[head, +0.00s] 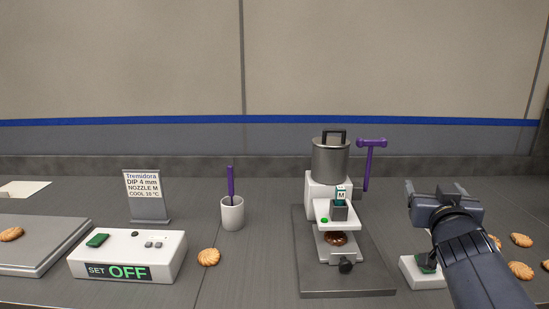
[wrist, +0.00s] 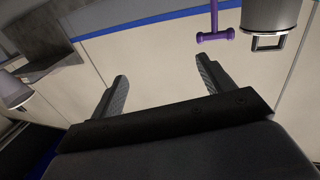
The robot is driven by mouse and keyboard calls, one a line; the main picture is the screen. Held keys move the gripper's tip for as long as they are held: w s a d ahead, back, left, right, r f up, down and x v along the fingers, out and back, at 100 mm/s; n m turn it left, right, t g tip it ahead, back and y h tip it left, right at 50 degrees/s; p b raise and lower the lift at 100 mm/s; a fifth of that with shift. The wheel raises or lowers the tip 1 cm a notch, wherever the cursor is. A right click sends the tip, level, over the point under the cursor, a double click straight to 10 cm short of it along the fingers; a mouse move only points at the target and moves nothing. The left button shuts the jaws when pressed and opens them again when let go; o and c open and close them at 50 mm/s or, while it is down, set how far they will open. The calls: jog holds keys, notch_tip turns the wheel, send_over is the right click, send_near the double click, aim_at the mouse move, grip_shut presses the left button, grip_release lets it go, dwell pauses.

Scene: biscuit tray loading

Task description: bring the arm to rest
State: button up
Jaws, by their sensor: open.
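My gripper (head: 436,187) is raised above the right side of the counter in the head view, at the end of my dark arm. Its two fingers stand apart with nothing between them. In the wrist view the open fingers (wrist: 162,70) show against the pale wall panels. My gripper touches nothing that I can see. The dispensing machine (head: 314,187) stands to its left, with a steel pot (head: 330,160) on top and a purple T-handle (head: 370,152) on its side. The handle also shows in the wrist view (wrist: 216,37).
A brown-topped biscuit (head: 337,239) sits under the nozzle. A white box reading "SET OFF" (head: 165,248), a cup (head: 232,214) and a sign (head: 146,190) stand left. A tray (head: 30,258) is far left. Several biscuits (head: 521,271) lie right, partly behind my arm.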

jog(key=a+f+n+y+p, duration=0.2)
jog(key=a+n+y+p, duration=0.1)
jog(key=a+y, duration=0.25)
jog(key=w+r+p, duration=0.1)
jog(key=w, duration=0.9)
jog(key=shift+w+a, duration=0.15)
jog(key=shift+a, duration=0.2)
jog(key=w+r+g+p, duration=0.1)
jog(key=p, duration=0.4)
jog(key=w+r+p, duration=0.1)
jog(key=p, duration=0.4)
jog(key=w+g+p, duration=0.1)
jog(key=w+p, duration=0.1)
jog(key=p, duration=0.2)
jog(key=shift+r+g+h+p, duration=0.25)
jog(key=shift+r+g+p, duration=0.05)
jog(key=shift+r+p, duration=0.1)
